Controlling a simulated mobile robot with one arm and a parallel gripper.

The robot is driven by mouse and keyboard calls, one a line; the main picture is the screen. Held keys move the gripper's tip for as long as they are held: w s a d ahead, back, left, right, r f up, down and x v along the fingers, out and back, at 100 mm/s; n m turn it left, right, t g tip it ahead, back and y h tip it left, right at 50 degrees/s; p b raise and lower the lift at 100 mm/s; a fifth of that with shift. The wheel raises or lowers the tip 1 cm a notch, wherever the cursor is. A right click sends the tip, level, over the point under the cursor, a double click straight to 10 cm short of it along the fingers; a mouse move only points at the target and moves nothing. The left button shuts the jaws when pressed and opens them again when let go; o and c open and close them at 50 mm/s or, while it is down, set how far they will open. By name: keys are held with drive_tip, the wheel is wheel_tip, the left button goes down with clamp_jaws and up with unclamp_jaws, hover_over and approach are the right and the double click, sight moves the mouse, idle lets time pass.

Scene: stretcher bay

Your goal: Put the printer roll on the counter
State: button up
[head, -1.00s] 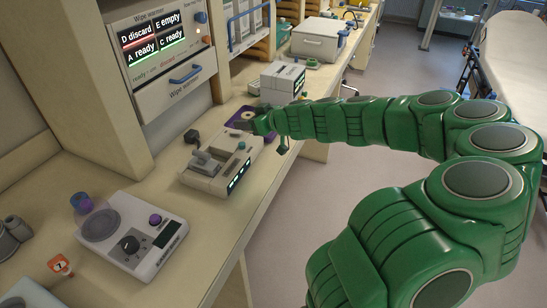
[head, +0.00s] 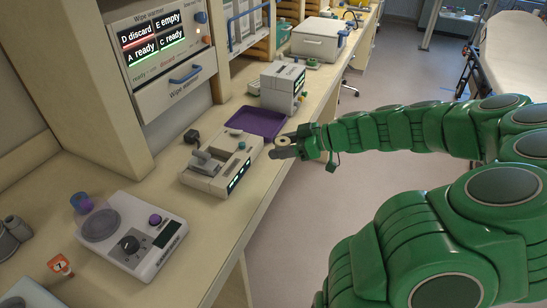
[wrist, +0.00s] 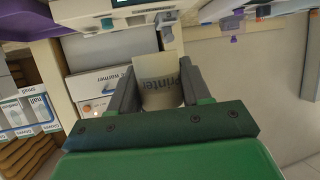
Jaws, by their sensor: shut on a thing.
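The printer roll (wrist: 158,92) is a pale roll with "printer" lettering, held between the two jaws in the wrist view. In the head view the roll (head: 282,141) shows as a small cream ring at the jaw tips. My gripper (head: 278,147) is shut on it, at the counter's front edge, right of the grey device. Whether the roll is over the counter or just past its edge is hard to tell. The cream counter (head: 205,228) runs from lower left to the back.
A purple tray (head: 257,121) lies on the counter behind my gripper. A grey device with a lever (head: 222,165) stands to the left, a boxy white device (head: 283,88) behind. A scale-like device (head: 130,235) stands nearer. Bare counter lies between the two nearer devices.

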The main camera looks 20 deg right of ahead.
drive_tip(key=shift+s, duration=0.15)
drive_tip(key=w+f, duration=0.2)
drive_tip(key=w, duration=0.2)
drive_tip(key=w+d+f, duration=0.1)
drive_tip(key=w+f, duration=0.2)
drive_tip(key=w, duration=0.1)
drive_tip(key=w+d+f, duration=0.1)
drive_tip(key=w+f, duration=0.1)
drive_tip(key=w, duration=0.1)
drive_tip(key=shift+w+d+f, duration=0.15)
drive_tip(key=shift+w+f, duration=0.15)
drive_tip(key=shift+w, duration=0.1)
drive_tip(key=shift+w+d+f, duration=0.25)
drive_tip(key=shift+w+f, duration=0.8)
drive_tip(key=shift+f, duration=1.45)
drive_tip(key=shift+f, duration=0.15)
drive_tip(key=o, duration=1.1)
drive_tip(key=shift+c, duration=0.2)
drive_tip(key=shift+s, duration=0.1)
